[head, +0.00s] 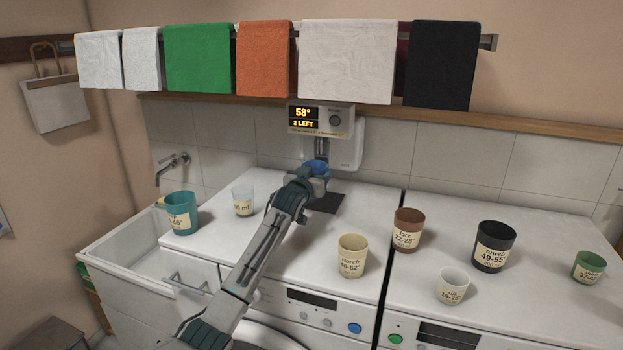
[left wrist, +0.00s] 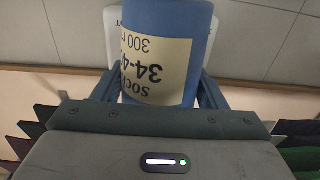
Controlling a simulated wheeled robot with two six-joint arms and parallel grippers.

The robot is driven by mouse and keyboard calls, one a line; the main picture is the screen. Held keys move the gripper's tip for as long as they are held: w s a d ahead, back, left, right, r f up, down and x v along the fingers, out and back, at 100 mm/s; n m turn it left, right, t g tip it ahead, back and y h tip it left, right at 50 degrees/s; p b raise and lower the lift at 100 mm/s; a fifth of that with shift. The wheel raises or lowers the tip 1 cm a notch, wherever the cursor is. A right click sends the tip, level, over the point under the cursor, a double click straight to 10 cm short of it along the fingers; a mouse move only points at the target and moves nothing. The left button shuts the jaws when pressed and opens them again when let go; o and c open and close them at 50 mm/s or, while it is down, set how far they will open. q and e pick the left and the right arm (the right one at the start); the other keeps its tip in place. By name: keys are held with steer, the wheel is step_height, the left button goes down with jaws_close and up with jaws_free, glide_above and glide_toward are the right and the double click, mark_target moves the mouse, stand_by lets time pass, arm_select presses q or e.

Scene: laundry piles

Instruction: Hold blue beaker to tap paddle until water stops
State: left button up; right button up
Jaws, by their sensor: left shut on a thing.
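The blue beaker (head: 319,167) is under the tap's metal spout (head: 321,148) on the wall dispenser. In the left wrist view the blue beaker (left wrist: 195,25) fills the jaws, with a cream label reading "34-4…" and "300 m…", upside down. My left gripper (head: 313,180) is shut on the beaker, with a finger on each side of it. The dispenser display (head: 306,117) reads "58°" and "2 LEFT". The paddle is hidden, so I cannot tell whether the beaker touches it. No water stream is clear. My right gripper is not in view.
A teal jug (head: 180,214) and clear beaker (head: 243,201) stand left of my arm. Cream (head: 352,255), brown (head: 408,229), black (head: 493,246), white (head: 453,286) and green (head: 588,267) cups stand to the right. Towels hang above. A sink (head: 130,245) is at left.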

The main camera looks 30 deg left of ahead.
mark_target(318, 168)
arm_select(q)
steer(key=shift+w+a, duration=0.15)
steer(key=shift+w, duration=0.3)
steer(key=shift+x, duration=0.85)
steer(key=shift+b+x, duration=0.4)
steer(key=shift+x, duration=0.45)
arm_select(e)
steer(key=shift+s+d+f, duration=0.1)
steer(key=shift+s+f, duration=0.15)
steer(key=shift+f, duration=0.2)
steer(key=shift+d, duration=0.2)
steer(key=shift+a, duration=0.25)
